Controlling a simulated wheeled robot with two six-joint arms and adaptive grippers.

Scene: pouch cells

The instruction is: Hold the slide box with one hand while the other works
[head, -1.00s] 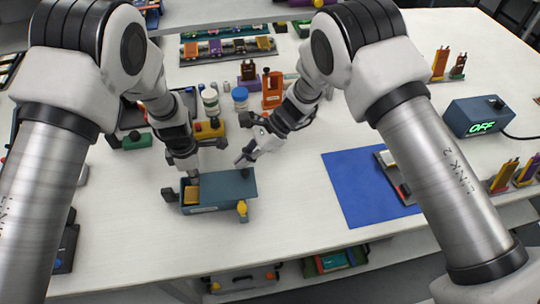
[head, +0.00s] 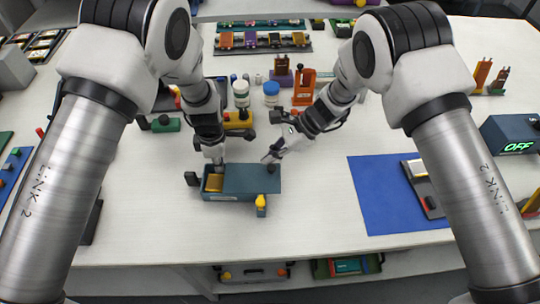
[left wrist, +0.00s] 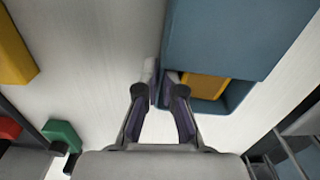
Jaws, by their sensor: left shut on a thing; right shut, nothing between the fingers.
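The slide box (head: 240,197) is a teal box on the white table, in the middle of the head view. Its lid (head: 250,178) covers most of it, and the left end is open with a yellow block (head: 214,183) inside. The block also shows in the left wrist view (left wrist: 205,87). My left gripper (head: 216,160) is at the box's open left end. In the left wrist view its fingers (left wrist: 162,95) are shut on the box's wall. My right gripper (head: 270,158) is shut and empty, close to a dark knob (head: 272,168) at the lid's right end; contact is unclear.
A small yellow piece (head: 261,203) stands at the box's front right. A blue mat (head: 378,200) lies to the right. White bottles, one with a blue lid (head: 271,94), and an orange holder (head: 303,88) stand behind. A green block (head: 166,124) is behind left.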

